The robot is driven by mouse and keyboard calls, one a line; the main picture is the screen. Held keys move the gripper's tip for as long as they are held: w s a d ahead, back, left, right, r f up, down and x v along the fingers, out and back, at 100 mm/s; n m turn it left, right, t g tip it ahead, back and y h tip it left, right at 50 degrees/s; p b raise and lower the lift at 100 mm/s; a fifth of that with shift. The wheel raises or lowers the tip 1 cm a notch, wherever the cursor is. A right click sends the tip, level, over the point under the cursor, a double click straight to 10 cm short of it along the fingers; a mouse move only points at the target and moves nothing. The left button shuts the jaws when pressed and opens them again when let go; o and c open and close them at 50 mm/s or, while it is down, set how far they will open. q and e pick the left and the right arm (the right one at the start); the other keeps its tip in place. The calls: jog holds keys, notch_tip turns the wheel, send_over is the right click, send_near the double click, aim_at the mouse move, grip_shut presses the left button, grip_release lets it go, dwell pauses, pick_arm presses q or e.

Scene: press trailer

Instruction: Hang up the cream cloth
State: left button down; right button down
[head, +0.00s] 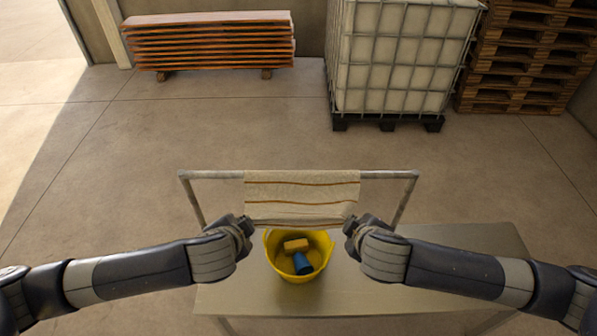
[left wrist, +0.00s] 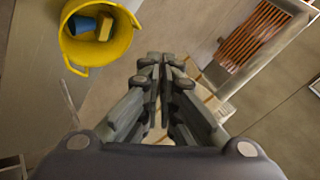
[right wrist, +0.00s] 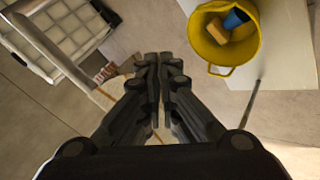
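The cream cloth (head: 302,192), with thin brown stripes, lies across the middle of a grey metal rail (head: 212,175) in the head view. Its front part slopes down towards me; whether any hangs behind the rail is hidden. My left gripper (head: 246,223) is at the cloth's lower left corner and my right gripper (head: 351,222) at its lower right corner. In the left wrist view the left fingers (left wrist: 161,60) are closed together, and in the right wrist view the right fingers (right wrist: 152,60) are too. Both seem to pinch the corners, though the contact is small.
A yellow bucket (head: 271,253) holding a blue object (head: 302,264) and a yellow sponge-like block (head: 296,245) stands on a metal table (head: 450,290) between my arms. Beyond the rail the floor is clear up to stacked boards (head: 210,45), a caged white tank (head: 395,60) and pallets (head: 525,55).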

pick_arm(q)
jog(key=shift+s+a+f+t, duration=0.2)
jog(key=shift+f+t, duration=0.1)
jog(key=shift+f, duration=0.25)
pick_arm(e)
jog(key=shift+s+d+f+t, duration=0.2)
jog(key=shift+f+t, duration=0.1)
jog(key=shift+f, duration=0.25)
pick_arm(q)
jog(key=shift+w, duration=0.1)
pick_arm(e)
jog(key=shift+w, duration=0.1)
pick_arm(q)
jog(key=c, duration=1.6)
grip_release()
jog(key=shift+w+d, duration=0.1)
pick_arm(e)
jog(key=c, duration=1.6)
grip_release()
jog(key=shift+w+a, duration=0.1)
pick_arm(q)
jog(key=shift+s+d, duration=0.1)
jog(key=shift+s, duration=0.1)
pick_arm(e)
jog(key=shift+s+a, duration=0.1)
jog(key=shift+s, duration=0.1)
